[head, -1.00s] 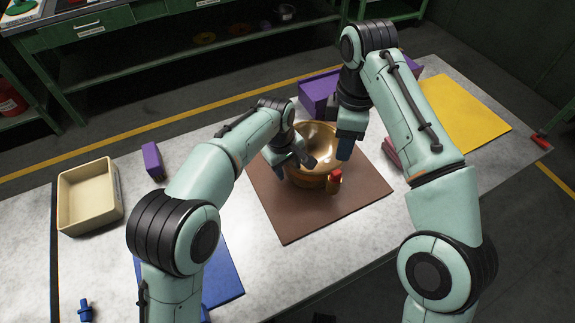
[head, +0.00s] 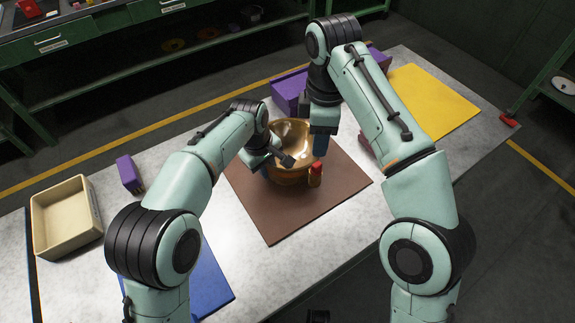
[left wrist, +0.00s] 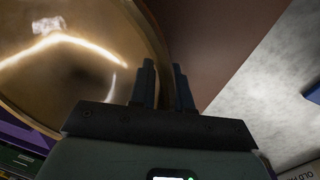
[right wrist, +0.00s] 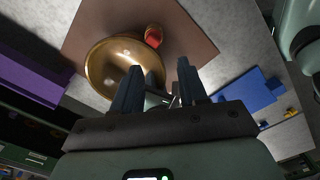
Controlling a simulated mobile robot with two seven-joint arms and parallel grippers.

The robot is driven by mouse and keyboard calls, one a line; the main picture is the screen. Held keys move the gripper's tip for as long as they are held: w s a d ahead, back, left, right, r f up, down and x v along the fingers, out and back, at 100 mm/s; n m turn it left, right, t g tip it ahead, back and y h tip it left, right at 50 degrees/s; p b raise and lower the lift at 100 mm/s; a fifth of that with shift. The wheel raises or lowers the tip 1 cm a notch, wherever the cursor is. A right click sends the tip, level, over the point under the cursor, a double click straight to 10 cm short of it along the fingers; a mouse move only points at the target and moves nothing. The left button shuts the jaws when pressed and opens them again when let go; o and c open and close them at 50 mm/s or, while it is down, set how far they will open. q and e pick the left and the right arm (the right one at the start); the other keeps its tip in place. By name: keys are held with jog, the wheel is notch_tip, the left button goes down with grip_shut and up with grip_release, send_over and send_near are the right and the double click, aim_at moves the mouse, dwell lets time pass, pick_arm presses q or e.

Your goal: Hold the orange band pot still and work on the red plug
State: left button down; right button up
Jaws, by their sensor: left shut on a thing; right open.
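The pot (head: 292,148), a shiny brass-coloured bowl, stands on a brown mat (head: 268,220); it also fills the upper left of the left wrist view (left wrist: 65,70) and shows in the right wrist view (right wrist: 105,70). The red plug (head: 316,167) sits upright on a short brass spout at the pot's front right; its red top shows in the right wrist view (right wrist: 153,37). My left gripper (head: 277,166) is shut on the pot's wall at its left side. My right gripper (head: 321,146) is open and empty, pointing down beside the pot's right edge, behind the plug.
A yellow sheet (head: 432,103) lies at the right and a blue sheet (head: 205,285) at front left. A cream tray (head: 66,217) and a small purple block (head: 128,172) are at the left. The mat's front is clear.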

aim_at(318, 165)
pick_arm(q)
jog(key=shift+a, duration=0.1)
dwell(0.3)
pick_arm(e)
jog(key=n, duration=0.3)
jog(key=f+n, duration=0.1)
jog(key=n, duration=0.2)
jog(key=w+n, duration=0.1)
jog(key=n, duration=0.1)
jog(key=shift+d+f+n, duration=0.2)
jog(key=shift+f+n, duration=0.15)
jog(key=shift+n, duration=0.05)
jog(key=shift+f, duration=4.5)
jog(key=shift+f, duration=0.15)
grip_shut()
pick_arm(q)
jog(key=shift+w+a, duration=0.1)
pick_arm(e)
jog(key=shift+w+d+r, duration=0.1)
jog(key=shift+r, duration=0.6)
jog(key=shift+r, duration=0.3)
